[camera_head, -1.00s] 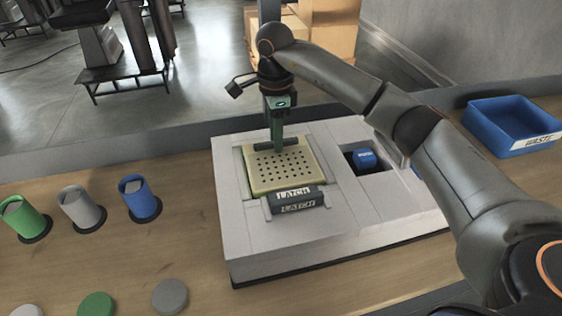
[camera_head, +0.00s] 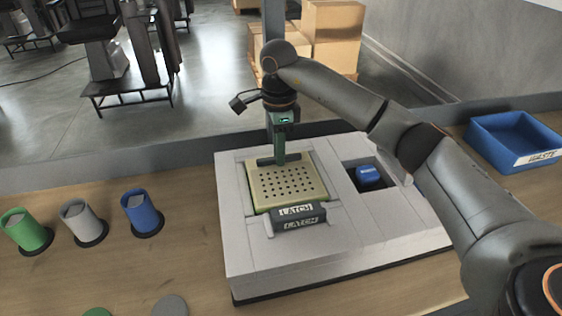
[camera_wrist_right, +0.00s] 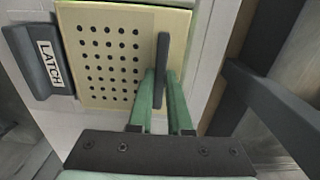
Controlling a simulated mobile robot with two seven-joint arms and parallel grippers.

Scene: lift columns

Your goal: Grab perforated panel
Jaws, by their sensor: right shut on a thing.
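The perforated panel (camera_head: 290,186) is a pale yellow plate with rows of dark holes, set in the grey-white housing on the bench. It has a dark bar handle (camera_wrist_right: 161,62) along its far edge. My right gripper (camera_head: 280,161) comes down from above with green fingers shut on this handle. In the right wrist view the fingertips (camera_wrist_right: 160,76) lie on both sides of the bar. I see no clear gap between panel and housing. A dark latch block (camera_head: 297,212) marked LATCH sits at the panel's near edge. My left gripper is out of view.
The housing (camera_head: 250,272) has a square opening at right with a blue object (camera_head: 368,174) inside. A blue WASTE bin (camera_head: 484,131) stands far right. Green (camera_head: 27,233), grey (camera_head: 82,222) and blue (camera_head: 141,212) cups stand at left. My right arm spans the right side.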

